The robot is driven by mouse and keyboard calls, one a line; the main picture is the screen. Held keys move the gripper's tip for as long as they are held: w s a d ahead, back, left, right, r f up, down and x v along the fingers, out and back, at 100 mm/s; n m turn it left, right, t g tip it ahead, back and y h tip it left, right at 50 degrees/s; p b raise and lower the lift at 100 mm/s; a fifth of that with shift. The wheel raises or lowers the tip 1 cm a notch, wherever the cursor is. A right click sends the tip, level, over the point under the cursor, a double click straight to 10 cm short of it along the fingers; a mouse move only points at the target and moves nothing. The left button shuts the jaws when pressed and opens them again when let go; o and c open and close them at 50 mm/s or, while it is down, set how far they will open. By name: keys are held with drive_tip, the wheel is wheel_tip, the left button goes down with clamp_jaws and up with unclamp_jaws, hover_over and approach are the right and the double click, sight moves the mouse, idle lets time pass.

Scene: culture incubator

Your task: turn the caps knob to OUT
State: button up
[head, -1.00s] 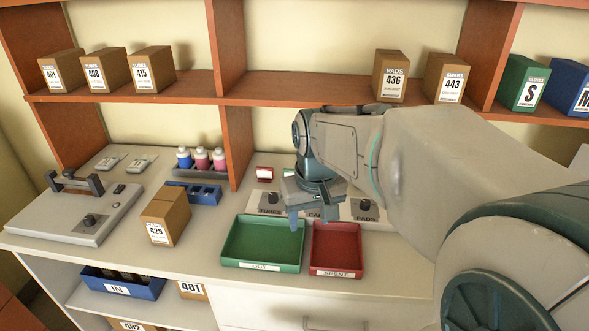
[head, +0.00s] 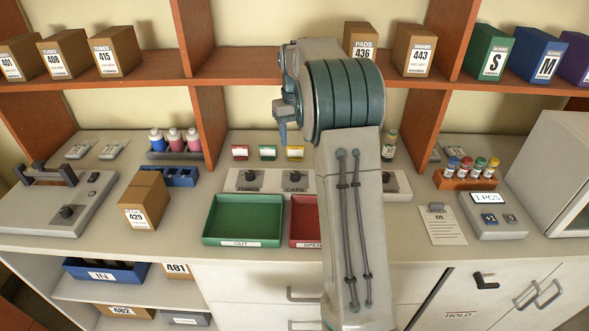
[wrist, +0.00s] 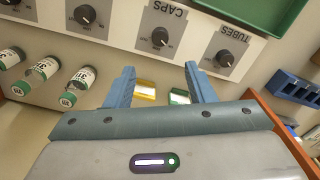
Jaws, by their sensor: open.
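The caps knob (head: 296,176) is a small dark knob on a light panel behind the trays, above the label CAPS. In the wrist view the caps knob (wrist: 160,37) appears beyond my fingertips, with its label upside down. Its pointer setting is too small to read surely. My gripper (wrist: 158,69) is open and empty, its two blue fingers apart. In the head view my gripper (head: 283,130) hangs above and behind the panel, apart from the knob. My arm hides part of the panel to the right.
The tubes knob (head: 249,177) is left of the caps knob; another knob (wrist: 85,14) is on its other side. A green OUT tray (head: 243,218) and a red SPENT tray (head: 305,222) lie in front. A shelf (head: 245,88) runs above.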

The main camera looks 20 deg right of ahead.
sight(295, 173)
wheel_tip(295, 173, down, 12)
drive_tip(key=shift+f+p, duration=0.2)
drive_tip(key=shift+p, duration=0.25)
drive_tip(key=c, duration=1)
